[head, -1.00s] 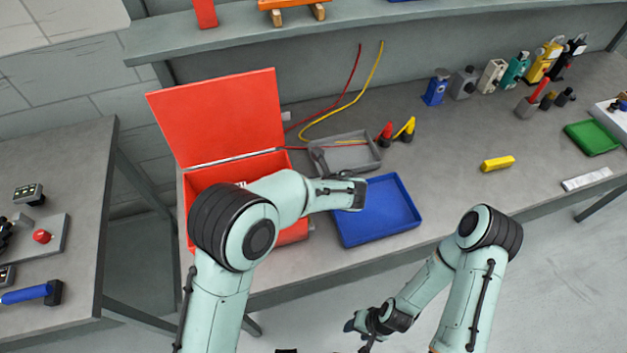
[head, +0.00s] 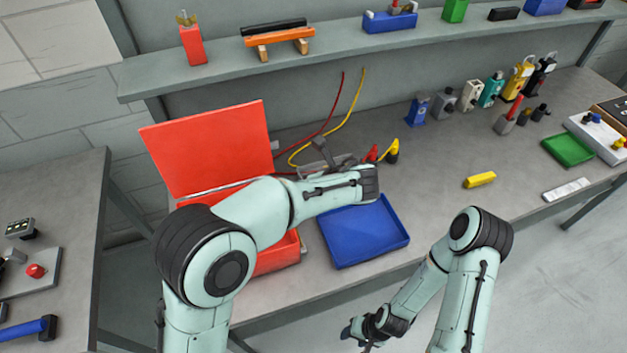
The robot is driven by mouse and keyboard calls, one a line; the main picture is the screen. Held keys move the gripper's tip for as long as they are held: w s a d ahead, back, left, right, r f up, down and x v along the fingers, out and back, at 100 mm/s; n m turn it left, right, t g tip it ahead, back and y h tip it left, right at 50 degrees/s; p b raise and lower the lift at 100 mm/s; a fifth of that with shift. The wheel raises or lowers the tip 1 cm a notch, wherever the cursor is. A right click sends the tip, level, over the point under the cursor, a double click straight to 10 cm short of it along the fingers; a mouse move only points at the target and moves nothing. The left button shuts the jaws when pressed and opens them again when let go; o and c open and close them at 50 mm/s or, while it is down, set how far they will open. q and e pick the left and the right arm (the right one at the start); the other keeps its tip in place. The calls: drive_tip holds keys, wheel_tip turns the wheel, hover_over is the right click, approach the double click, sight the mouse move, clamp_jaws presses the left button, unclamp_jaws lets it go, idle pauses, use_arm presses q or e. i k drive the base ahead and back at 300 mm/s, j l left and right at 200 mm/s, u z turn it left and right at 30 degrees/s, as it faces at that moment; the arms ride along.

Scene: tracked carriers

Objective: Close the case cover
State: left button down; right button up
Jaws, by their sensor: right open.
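The red case stands open on the bench. Its cover (head: 205,148) is raised, leaning back from the hinge at the rear edge. The case body (head: 275,262) is largely hidden by my left arm, which reaches across it to the right. A small dark grey part (head: 321,150) beyond that arm, right of the cover, looks like my left gripper; its jaws cannot be made out. It appears apart from the cover. My right gripper (head: 356,336) is open and empty, low in front of the bench, well away from the case.
Red and yellow cables (head: 352,115) run up the back wall. A shelf (head: 345,50) hangs above. The bench around the yellow block (head: 480,180) is mostly clear.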

sight(196, 155)
drive_tip(key=k+l, duration=0.8)
